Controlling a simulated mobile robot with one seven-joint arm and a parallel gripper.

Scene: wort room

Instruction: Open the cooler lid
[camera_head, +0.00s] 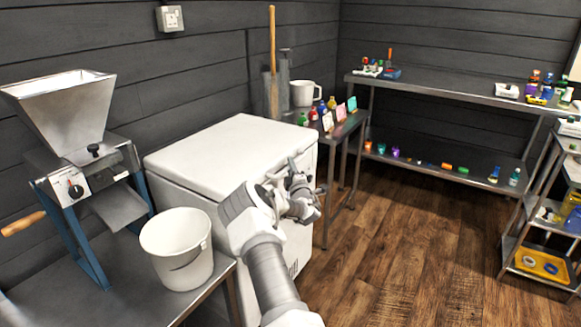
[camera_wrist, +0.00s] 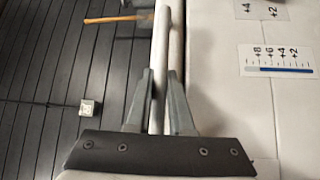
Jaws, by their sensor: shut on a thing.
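The cooler is a white chest (camera_head: 180,190) against the dark wall, and its lid (camera_head: 232,142) lies flat on top, looking closed. My gripper (camera_head: 298,168) is at the front right of the cooler, by the lid's front edge. In the wrist view my gripper (camera_wrist: 162,80) has its two fingers close together on either side of a pale, narrow bar-like lid edge (camera_wrist: 160,40), shut on it. The cooler's pale front (camera_wrist: 230,110) with scale stickers shows to the right. The exact contact is hidden in the head view by my wrist.
A grain mill (camera_head: 75,150) and a white bucket (camera_head: 177,246) stand on a metal table at left. A small side table (camera_head: 340,128) with a mug and bottles stands close behind the cooler. Shelves line the back and right. Wooden floor (camera_head: 420,235) is clear.

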